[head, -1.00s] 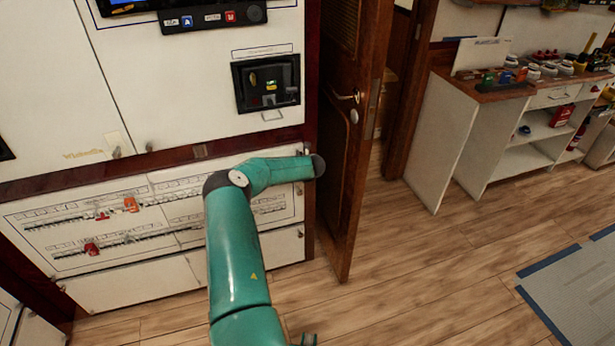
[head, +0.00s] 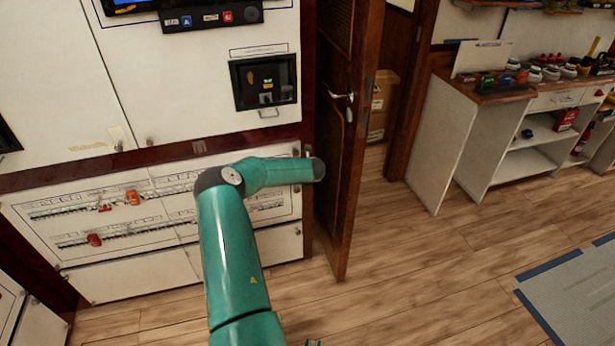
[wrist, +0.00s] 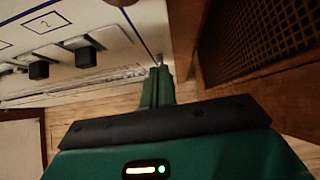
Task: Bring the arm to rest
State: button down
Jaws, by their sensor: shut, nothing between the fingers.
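My green arm rises from the bottom middle of the head view, bends at a dark elbow joint and reaches right, ending at a dark joint in front of the edge between the breaker cabinet (head: 225,285) and the wooden door (head: 340,190). In the wrist view, my gripper (wrist: 158,72) shows as a narrow green pair of fingers, shut with nothing between them, beyond a black band and a green housing with a lit indicator. The fingers point toward the cabinet panel and are apart from any switch as far as I can tell. In the head view the fingers are not clearly visible.
Breaker rows (head: 130,213) with orange and red pieces lie left of my arm. The door stands open, close to my arm's right. A white workbench (head: 445,140) with small items stands at the right. The wooden floor (head: 430,280) in front is clear, with a grey mat (head: 580,295).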

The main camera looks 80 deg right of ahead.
jog(key=v, duration=0.7)
jog(key=shift+a+r, duration=0.3)
jog(key=shift+a, duration=0.1)
jog(key=shift+w+r, duration=0.1)
